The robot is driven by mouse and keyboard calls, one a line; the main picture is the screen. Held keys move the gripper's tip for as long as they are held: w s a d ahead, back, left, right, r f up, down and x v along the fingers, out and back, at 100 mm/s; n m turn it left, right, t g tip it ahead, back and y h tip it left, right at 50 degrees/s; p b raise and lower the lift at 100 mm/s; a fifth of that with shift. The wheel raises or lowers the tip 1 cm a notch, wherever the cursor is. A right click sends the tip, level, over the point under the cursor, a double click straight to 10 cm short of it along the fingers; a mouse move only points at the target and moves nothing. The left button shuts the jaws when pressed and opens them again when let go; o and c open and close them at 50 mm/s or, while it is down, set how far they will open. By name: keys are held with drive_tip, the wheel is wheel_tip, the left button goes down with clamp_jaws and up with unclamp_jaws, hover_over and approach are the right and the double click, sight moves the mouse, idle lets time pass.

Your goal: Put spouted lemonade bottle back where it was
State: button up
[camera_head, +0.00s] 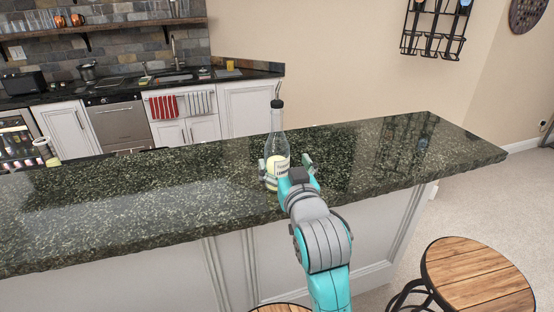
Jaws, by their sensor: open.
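A clear glass lemonade bottle (277,148) with a black top and pale yellow liquid stands upright on the dark green granite bar top (150,195). My gripper (287,165) is at the lower part of the bottle, on the near side. The gripper is open, with one finger seen on the left of the bottle and one on the right. My gripper's wrist hides part of the bottle's lower right side. I cannot tell whether the fingers touch the glass.
The bar top is bare to the left and right of the bottle. A round wooden stool (476,277) stands in front at the right, with part of another below. Behind are a back counter with a sink (175,77) and a wall wine rack (436,30).

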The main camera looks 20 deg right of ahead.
sight(278, 116)
drive_tip(key=shift+w+a, duration=0.1)
drive_tip(key=shift+w, duration=2.25)
clamp_jaws()
wheel_tip(278, 116, up, 10)
drive_tip(key=shift+f, duration=0.1)
drive_tip(key=shift+s+a, duration=0.1)
